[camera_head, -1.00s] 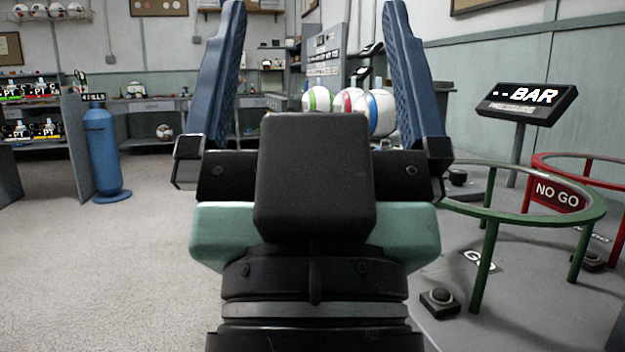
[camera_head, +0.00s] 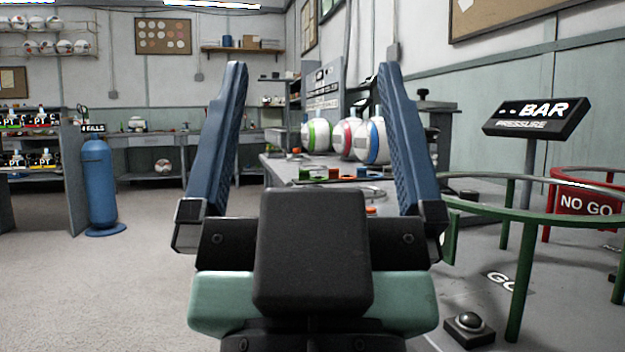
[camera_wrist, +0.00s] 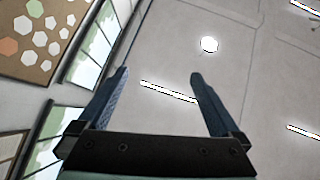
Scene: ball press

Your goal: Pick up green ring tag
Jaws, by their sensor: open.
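My gripper (camera_head: 313,66) is open and empty, its two blue fingers pointing up in the head view. It also shows open in the wrist view (camera_wrist: 158,74), against the ceiling. Beyond it, between the fingers, small coloured pieces lie on the bench (camera_head: 283,166). They include a small green piece (camera_head: 363,172), a red one (camera_head: 334,173) and an orange one (camera_head: 371,210). They are too small to tell whether any is the green ring tag. My gripper hides part of the bench, and the fingers are well apart from these pieces.
A large green hoop stand (camera_head: 545,217) marked GO and a red NO GO stand (camera_head: 585,203) are at right, by a BAR pressure display (camera_head: 535,118). Three balls (camera_head: 352,138) sit behind the pieces. A blue cylinder (camera_head: 98,185) stands left. The left floor is clear.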

